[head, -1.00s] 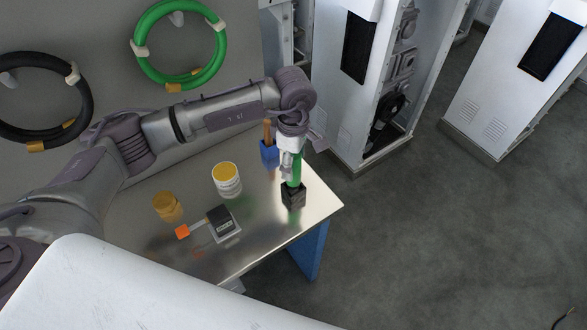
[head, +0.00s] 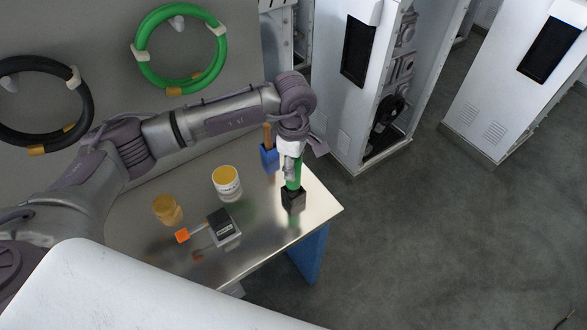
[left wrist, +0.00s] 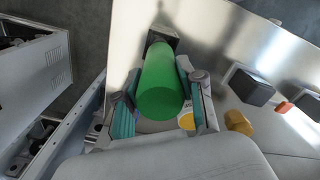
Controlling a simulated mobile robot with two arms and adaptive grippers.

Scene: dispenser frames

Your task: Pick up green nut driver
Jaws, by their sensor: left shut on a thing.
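The green nut driver (head: 293,183) stands upright in a small black holder (head: 293,201) near the right end of the metal table. Its green handle (left wrist: 161,84) fills the middle of the left wrist view. My left gripper (head: 291,165) comes down on the handle from above. In the left wrist view its fingers (left wrist: 158,108) lie on both sides of the handle and are shut on it. The driver's lower end is hidden in the holder. My right gripper is not in view.
On the metal table (head: 262,235) stand a blue holder (head: 269,157) with a brown handle, a white jar with a yellow lid (head: 227,183), a yellow jar (head: 167,210) and a black holder with an orange-ended tool (head: 222,227). White cabinets (head: 350,85) stand behind at right.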

